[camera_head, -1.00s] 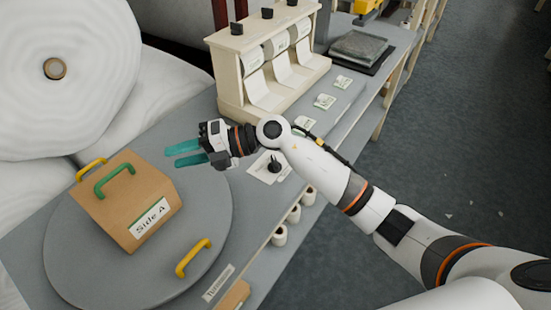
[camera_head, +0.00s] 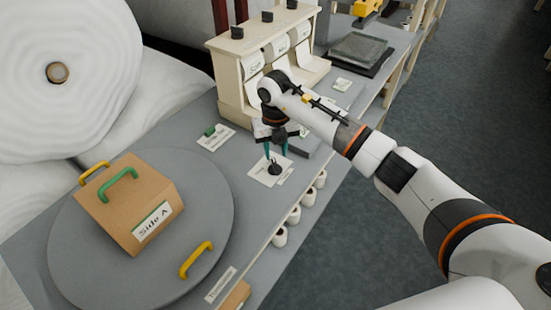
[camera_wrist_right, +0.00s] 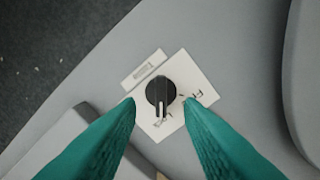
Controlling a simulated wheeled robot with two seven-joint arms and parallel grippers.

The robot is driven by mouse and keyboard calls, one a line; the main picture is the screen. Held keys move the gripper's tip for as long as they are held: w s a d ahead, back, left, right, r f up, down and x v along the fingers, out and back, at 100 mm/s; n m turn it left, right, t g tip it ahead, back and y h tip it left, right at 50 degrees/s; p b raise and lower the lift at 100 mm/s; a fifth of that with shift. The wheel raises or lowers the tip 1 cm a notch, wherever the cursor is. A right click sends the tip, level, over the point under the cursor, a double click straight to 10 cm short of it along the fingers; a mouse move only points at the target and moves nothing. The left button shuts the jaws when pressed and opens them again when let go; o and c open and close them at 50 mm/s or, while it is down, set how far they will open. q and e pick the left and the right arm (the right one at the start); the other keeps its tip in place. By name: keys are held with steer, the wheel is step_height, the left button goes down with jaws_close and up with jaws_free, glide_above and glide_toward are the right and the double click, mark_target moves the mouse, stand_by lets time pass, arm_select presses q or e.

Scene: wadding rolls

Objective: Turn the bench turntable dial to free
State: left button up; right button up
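The turntable dial is a small black knob (camera_head: 274,168) on a white label card (camera_head: 262,176) on the bench, beside the round grey turntable (camera_head: 75,270). My right gripper (camera_head: 277,152) points down just above the dial, with its teal fingers spread. In the right wrist view the knob (camera_wrist_right: 160,92) lies ahead of and between the two open fingertips (camera_wrist_right: 158,108), not gripped. My left gripper does not show.
A cream roll dispenser (camera_head: 240,60) stands behind my right gripper. Several small white rolls (camera_head: 294,214) line the bench's front edge. A green block (camera_head: 209,131) lies on the bench.

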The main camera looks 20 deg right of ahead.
mark_target(275, 164)
steer(key=shift+f+p, duration=0.4)
steer(key=shift+f, duration=2.3)
jaws_close()
